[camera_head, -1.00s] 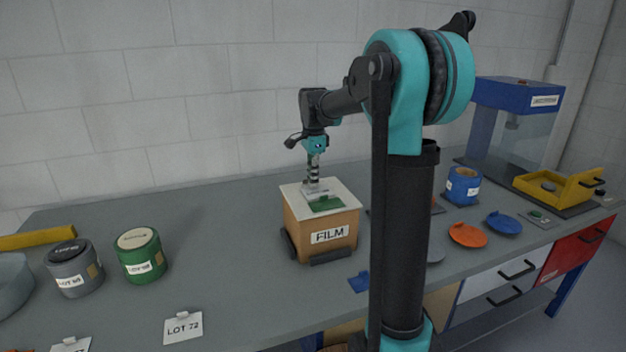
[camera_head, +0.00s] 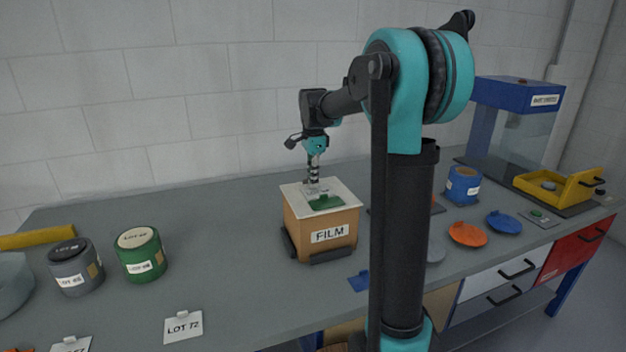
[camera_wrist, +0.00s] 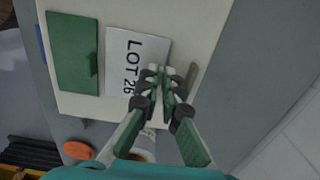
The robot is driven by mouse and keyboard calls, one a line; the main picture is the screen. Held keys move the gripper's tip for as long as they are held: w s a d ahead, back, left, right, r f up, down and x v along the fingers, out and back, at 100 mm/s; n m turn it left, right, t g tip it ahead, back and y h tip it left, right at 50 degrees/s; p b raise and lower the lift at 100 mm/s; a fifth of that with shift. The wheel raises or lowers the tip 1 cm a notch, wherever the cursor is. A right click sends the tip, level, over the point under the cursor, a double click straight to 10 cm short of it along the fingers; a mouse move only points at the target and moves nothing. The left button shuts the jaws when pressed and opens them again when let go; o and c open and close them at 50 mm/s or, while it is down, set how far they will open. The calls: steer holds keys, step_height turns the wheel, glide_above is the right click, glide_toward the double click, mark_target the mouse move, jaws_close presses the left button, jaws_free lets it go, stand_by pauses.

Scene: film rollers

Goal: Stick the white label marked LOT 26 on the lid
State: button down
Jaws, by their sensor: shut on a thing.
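The white label marked LOT 26 (camera_wrist: 133,62) lies flat over the white lid (camera_wrist: 203,22) in the wrist view, beside a green patch (camera_wrist: 73,50). My gripper (camera_wrist: 160,72) is shut on the label's edge, its fingertips close together at the lid. In the head view the lid (camera_head: 345,193) tops the wooden FILM box (camera_head: 325,235), and my gripper (camera_head: 313,183) points straight down onto it from above. The green patch (camera_head: 326,202) lies at the lid's front. I cannot tell whether the label is pressed fully against the lid.
Green (camera_head: 141,255) and grey (camera_head: 75,267) rolls stand left of the box. A LOT 72 card (camera_head: 183,327) stands at the front. Orange (camera_head: 468,234) and blue (camera_head: 504,222) discs lie right of my arm. The bench between the rolls and the box is clear.

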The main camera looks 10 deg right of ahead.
stand_by(0.4)
steer(key=c, duration=1.6)
jaws_free()
steer(key=shift+c, duration=0.2)
steer(key=o, duration=0.6)
steer(key=shift+r, duration=0.1)
steer(key=shift+r, duration=3.35)
